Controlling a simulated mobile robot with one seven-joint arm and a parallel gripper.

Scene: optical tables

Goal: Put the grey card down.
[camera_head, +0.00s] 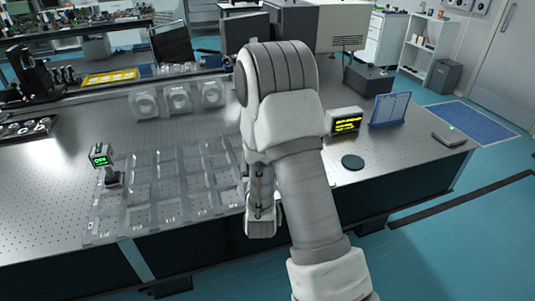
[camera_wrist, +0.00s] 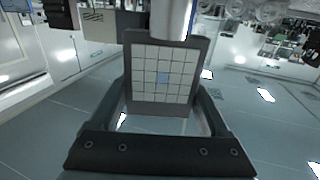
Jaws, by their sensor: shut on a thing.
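In the wrist view a flat card (camera_wrist: 163,72) with a dark grey border and a grid of pale squares, one bluish, stands between the fingers of my gripper (camera_wrist: 162,100). My gripper is shut on it, one finger at each side edge. A pale cylindrical part overlaps the card's top edge in this view. In the head view my arm comes down over the front of the optical table (camera_head: 410,158), and I cannot make out the card there.
Clear trays (camera_head: 165,190) cover the table left of my arm, beside a small green display (camera_head: 100,155). To the right are a yellow-text display (camera_head: 344,121), a dark round disc (camera_head: 352,161), a blue-framed panel (camera_head: 390,108) and a flat grey box (camera_head: 448,137). Bare tabletop lies between them.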

